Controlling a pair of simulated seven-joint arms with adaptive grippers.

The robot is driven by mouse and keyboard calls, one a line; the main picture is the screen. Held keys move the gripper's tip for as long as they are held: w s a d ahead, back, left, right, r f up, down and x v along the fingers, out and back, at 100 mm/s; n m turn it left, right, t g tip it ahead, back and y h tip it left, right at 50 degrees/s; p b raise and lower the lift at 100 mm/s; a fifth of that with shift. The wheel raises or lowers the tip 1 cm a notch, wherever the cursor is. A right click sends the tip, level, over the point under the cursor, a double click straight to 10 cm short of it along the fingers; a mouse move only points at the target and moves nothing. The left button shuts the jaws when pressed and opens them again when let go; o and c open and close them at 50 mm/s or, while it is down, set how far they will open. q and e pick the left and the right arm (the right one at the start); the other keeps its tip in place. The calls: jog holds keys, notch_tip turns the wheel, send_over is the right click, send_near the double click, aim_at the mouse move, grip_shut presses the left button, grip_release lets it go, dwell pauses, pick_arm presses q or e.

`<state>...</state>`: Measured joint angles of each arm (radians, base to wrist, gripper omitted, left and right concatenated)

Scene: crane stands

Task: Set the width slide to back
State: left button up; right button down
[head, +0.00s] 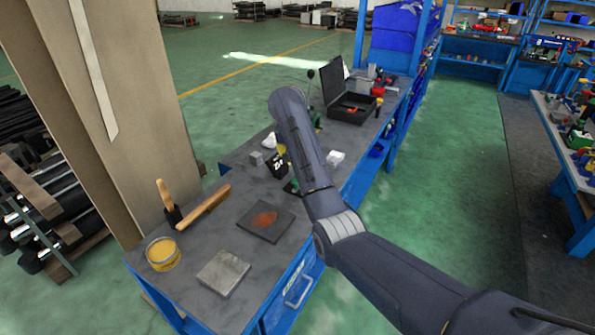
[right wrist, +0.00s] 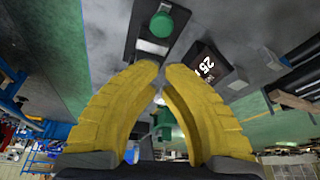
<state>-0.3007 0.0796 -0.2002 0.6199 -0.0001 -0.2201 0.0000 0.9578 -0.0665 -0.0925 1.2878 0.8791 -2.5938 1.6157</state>
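A round green knob (right wrist: 161,24) sits on a dark rail with a pale plate in the right wrist view, just beyond my fingertips. I take this to be the width slide; its marked positions are not readable. In the head view a bit of green (head: 291,187) shows beside my right arm, near a small black box with white marking (head: 279,169). My right gripper (right wrist: 162,70) has its yellow fingertips almost together, with nothing between them. It is apart from the knob. In the head view my arm hides most of this spot. My left gripper is not in view.
The black box marked 25 (right wrist: 208,66) stands close to the right fingertip. On the bench lie a dark plate with a rusty stain (head: 265,220), a grey metal block (head: 223,272), a yellow tin (head: 162,254) and a brush (head: 168,203). An open black case (head: 351,108) stands farther back.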

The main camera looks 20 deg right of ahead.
jog(key=shift+x, duration=3.6)
